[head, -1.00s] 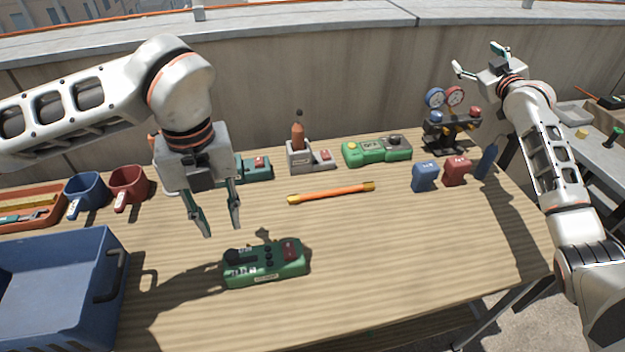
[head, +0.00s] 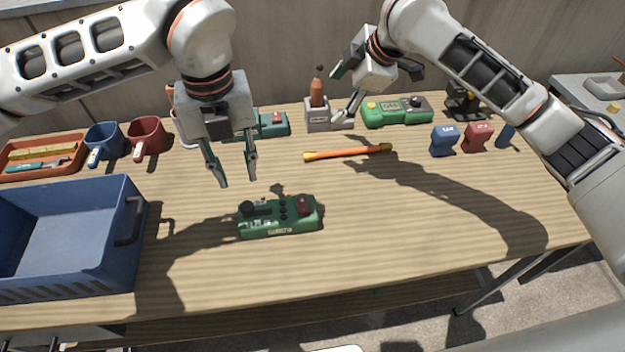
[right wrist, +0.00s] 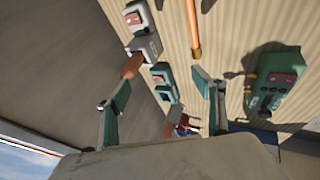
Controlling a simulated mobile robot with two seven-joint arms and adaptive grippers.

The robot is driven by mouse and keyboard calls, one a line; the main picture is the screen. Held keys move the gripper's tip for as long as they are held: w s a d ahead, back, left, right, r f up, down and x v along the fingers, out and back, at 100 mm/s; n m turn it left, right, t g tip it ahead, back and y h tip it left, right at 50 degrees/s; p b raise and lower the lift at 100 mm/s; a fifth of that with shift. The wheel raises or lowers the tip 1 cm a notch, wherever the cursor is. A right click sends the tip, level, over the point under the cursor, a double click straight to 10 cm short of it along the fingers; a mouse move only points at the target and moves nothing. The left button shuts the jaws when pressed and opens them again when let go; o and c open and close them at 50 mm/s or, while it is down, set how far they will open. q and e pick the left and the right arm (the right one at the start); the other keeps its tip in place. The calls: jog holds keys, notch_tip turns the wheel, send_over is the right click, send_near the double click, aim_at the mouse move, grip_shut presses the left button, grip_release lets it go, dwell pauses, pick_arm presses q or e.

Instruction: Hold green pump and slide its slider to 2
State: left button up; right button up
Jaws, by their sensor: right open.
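The green pump (head: 262,229) lies on the near middle of the table. It has a black knob at its left, black buttons in the middle and a red switch at its right. It also shows at the right of the right wrist view (right wrist: 268,95). The slider's setting is too small to read. My left gripper (head: 236,181) is open and empty, pointing down above and behind the pump's left end. My right gripper (head: 346,90) is open and empty, raised over the table's back, away from the pump; its fingers also show in the right wrist view (right wrist: 160,92).
A blue crate (head: 130,192) stands at the left. Red (head: 147,138) and blue (head: 103,142) mugs, a teal device (head: 272,124) and another green device (head: 398,117) line the back. An orange stick (head: 345,153) lies mid-table. The front right of the table is clear.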

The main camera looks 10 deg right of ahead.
jog(key=s+a+f+n+g+h, duration=0.1)
jog(key=s+a+f+n+g, duration=0.2)
jog(key=s+a, duration=0.55)
jog(key=m+g+h, duration=0.2)
send_over(313, 206)
jog(key=w, duration=0.1)
notch_tip(313, 206, down, 5)
jog(key=shift+a+r, duration=0.1)
jog(key=shift+r, duration=0.1)
jog(key=shift+s+f, duration=0.2)
jog(key=shift+s, duration=0.15)
jog(key=shift+s+f+g, duration=0.15)
jog(key=shift+f+g, duration=0.1)
jog(key=shift+g, duration=0.05)
notch_tip(313, 206, down, 7)
jog(key=shift+f, duration=0.2)
